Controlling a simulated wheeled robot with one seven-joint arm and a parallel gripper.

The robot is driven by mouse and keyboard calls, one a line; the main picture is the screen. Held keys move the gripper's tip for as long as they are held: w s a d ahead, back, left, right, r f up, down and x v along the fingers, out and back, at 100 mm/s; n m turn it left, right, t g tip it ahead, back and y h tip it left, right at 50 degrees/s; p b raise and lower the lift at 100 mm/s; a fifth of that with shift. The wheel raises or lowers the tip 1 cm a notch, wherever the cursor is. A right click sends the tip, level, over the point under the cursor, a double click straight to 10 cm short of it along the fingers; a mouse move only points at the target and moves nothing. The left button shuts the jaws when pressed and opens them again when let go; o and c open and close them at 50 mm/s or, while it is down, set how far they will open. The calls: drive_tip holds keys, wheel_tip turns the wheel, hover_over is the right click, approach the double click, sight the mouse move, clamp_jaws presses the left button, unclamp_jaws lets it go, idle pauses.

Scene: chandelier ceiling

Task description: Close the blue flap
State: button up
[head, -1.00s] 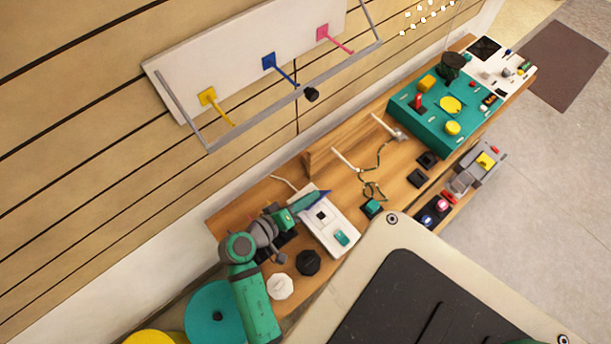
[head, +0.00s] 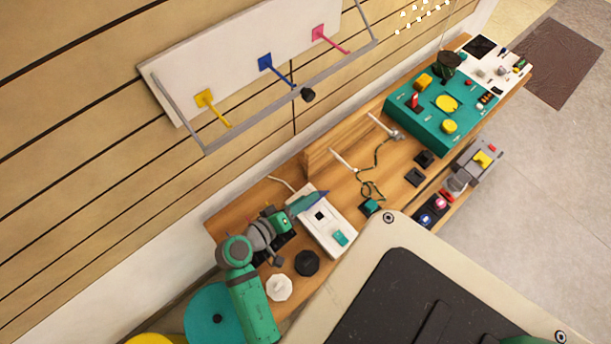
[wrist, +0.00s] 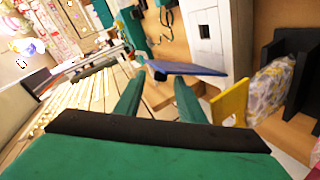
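The blue flap (wrist: 190,69) stands out from the side of a white box (wrist: 222,35) in the wrist view, close in front of my fingertips. In the head view only a small blue part (head: 319,196) shows beside my gripper (head: 303,203), above the white box (head: 325,228). My gripper (wrist: 160,76) has its two green fingers apart, with a gap between them and nothing clearly held. The flap's near edge lies at the fingertips; I cannot tell whether they touch it.
A yellow flap (wrist: 229,102) sits right of the fingers in the wrist view, near black blocks (wrist: 292,70). In the head view, a black knob (head: 307,262) and a white knob (head: 279,287) lie below the box. A teal panel (head: 425,128) stands farther right.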

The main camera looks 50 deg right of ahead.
drive_tip(key=v, duration=1)
drive_tip(key=shift+r, duration=0.1)
drive_tip(key=shift+c, duration=0.2)
